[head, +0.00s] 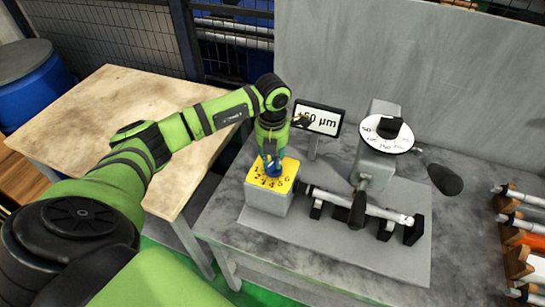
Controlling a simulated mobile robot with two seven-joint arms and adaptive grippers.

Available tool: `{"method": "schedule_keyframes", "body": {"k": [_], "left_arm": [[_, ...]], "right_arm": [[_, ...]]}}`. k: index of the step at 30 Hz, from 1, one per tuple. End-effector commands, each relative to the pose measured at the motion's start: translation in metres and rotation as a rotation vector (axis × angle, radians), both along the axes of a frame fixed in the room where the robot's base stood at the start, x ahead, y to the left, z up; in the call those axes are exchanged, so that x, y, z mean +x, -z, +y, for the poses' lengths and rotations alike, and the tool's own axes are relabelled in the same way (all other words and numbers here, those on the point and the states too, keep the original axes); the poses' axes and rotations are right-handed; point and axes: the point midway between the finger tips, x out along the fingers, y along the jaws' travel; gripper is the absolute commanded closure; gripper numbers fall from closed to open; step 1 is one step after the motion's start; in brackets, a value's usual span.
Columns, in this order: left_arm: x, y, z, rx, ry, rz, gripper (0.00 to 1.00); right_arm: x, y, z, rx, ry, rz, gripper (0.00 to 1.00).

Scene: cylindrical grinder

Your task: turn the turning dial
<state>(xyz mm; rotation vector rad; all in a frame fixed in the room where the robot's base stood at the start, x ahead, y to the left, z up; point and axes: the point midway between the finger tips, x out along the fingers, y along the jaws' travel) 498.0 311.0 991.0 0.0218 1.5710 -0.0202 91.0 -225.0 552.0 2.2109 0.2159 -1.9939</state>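The dial has a yellow face (258,180) with black numbers and sits on top of a grey box (266,202) on the grey bench. A blue knob (273,171) stands in the middle of the yellow face. My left gripper (271,162) points down from above, with its fingertips at the blue knob. The fingers and knob overlap in a small area, so I cannot tell whether they grip it or only stand around it. My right gripper is not in view.
A small display (318,119) reading about 50 µm stands behind the dial. To the right are a grey machine with a white graduated disc (387,134) and a black knob, a black handle (445,180), and a shaft (345,200) on supports. A wooden table (120,105) stands left.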

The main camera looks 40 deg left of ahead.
Motion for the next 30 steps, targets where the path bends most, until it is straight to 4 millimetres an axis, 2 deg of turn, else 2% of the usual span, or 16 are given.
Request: {"method": "schedule_keyframes", "body": {"k": [10, 30], "left_arm": [[0.000, 0.001, 0.000, 0.000, -0.072, -0.002, 1.00], [-0.002, 0.000, 0.001, -0.001, -0.474, -0.001, 1.00]], "right_arm": [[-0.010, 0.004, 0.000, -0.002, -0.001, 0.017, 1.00], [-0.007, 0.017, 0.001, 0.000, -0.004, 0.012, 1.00]]}}
